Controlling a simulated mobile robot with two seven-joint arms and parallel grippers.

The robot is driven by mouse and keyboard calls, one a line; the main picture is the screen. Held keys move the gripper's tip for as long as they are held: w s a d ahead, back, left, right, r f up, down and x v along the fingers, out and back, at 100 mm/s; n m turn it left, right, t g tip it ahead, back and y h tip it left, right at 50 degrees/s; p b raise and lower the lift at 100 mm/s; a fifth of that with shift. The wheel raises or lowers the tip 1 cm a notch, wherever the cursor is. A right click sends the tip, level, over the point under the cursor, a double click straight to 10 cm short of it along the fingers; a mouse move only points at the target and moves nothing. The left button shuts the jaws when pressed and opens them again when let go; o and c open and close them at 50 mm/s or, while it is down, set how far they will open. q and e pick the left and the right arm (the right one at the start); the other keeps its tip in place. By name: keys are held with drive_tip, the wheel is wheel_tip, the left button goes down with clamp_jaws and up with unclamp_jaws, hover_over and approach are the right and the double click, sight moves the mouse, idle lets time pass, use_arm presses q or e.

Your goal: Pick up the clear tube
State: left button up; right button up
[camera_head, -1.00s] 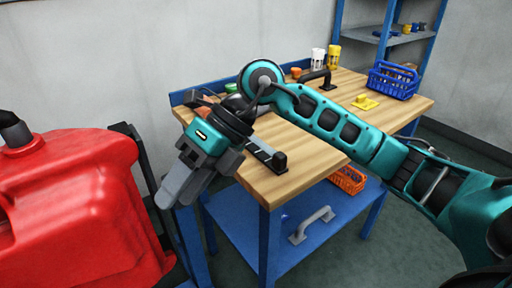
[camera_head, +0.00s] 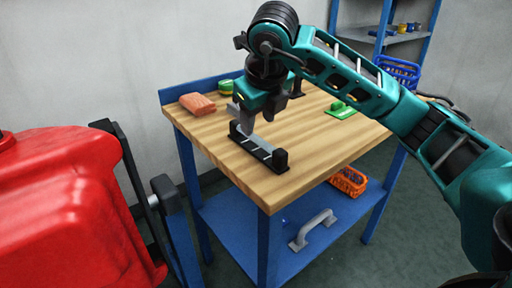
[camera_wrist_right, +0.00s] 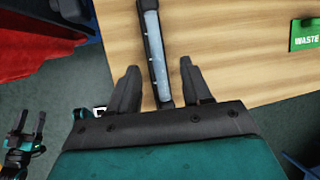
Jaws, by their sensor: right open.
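The clear tube (camera_wrist_right: 156,48) lies in a black holder (camera_head: 281,160) near the front edge of the wooden bench top. In the head view it is a thin pale strip (camera_head: 257,147) between the holder's raised ends. My right gripper (camera_wrist_right: 157,66) is open and empty, with one finger on each side of the tube's near part in the wrist view. In the head view the right gripper (camera_head: 270,112) is over the holder's far end, pointing down; whether it touches is not clear. A small teal and black two-pronged part (camera_wrist_right: 26,130), seemingly my left gripper, is low at the wrist view's left.
A reddish block (camera_head: 198,104) and a green round item (camera_head: 226,87) lie on the bench's left. A green piece (camera_head: 342,110) lies to the right. A red tank (camera_head: 65,200) stands left of the bench. An orange basket (camera_head: 348,181) is on the lower shelf.

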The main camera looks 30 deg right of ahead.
sight(255, 135)
drive_tip(key=b+x, duration=0.1)
drive_tip(key=x, duration=0.4)
drive_tip(key=shift+a+f, duration=0.15)
drive_tip(key=shift+f, duration=0.15)
drive_tip(key=shift+r, duration=0.1)
clamp_jaws()
